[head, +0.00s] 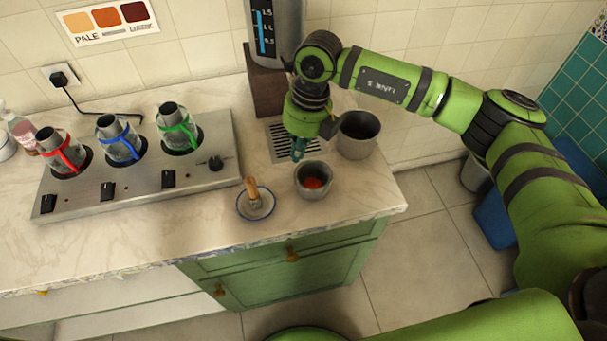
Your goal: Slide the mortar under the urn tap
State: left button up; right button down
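The mortar (314,187), a small grey bowl with something red inside, stands upright on the counter near its front right edge. The urn (289,25), a steel cylinder with a blue level scale, stands at the back on a dark block. Its tap is hidden, probably behind my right arm. A slotted drip grate (279,143) lies in front of the block. My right gripper (299,155) points down over the grate's right side, just behind the mortar's rim. Whether it touches the mortar, and whether its fingers are open, I cannot tell. My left gripper is out of view.
A larger grey pot (358,148) stands right of the gripper. A pestle (253,190) rests on a blue-rimmed saucer (243,211) left of the mortar. A burner plate (137,187) with several coloured-handled pots fills the left. The counter ends just right of the pot.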

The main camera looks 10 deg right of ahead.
aim_at(312, 181)
jog(key=d+f+p, duration=0.1)
jog(key=f, duration=0.2)
jog(key=d+f+m+h+p, duration=0.1)
jog(key=f, duration=0.2)
jog(key=d+f+h+p, duration=0.1)
jog(key=f, duration=0.2)
jog(key=shift+w+d, duration=0.2)
jog(key=shift+d, duration=0.05)
jog(key=shift+f, duration=0.75)
